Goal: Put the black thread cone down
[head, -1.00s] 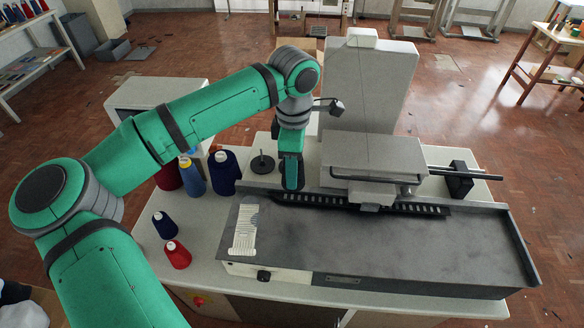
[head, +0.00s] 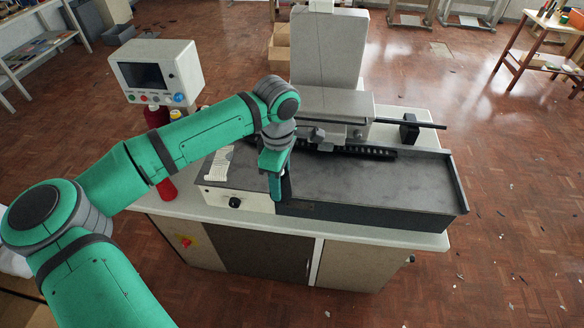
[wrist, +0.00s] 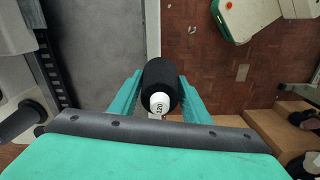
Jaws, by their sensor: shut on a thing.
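The black thread cone (wrist: 160,88), with a white top marked 120, is between the two green fingers of my gripper (wrist: 157,95) in the wrist view. The fingers press on it from both sides. In the head view my gripper (head: 274,188) points down at the front edge of the machine bed, and its fingers and arm hide nearly all of the cone. I cannot tell how high the cone is above what lies below.
The grey machine bed (head: 375,185) has a raised rim. A control box (head: 155,72) with a screen stands behind my arm. A red cone (head: 167,190) stands left of the bed. Cardboard boxes (wrist: 275,125) show at the wrist view's lower right. Brick-red floor lies in front.

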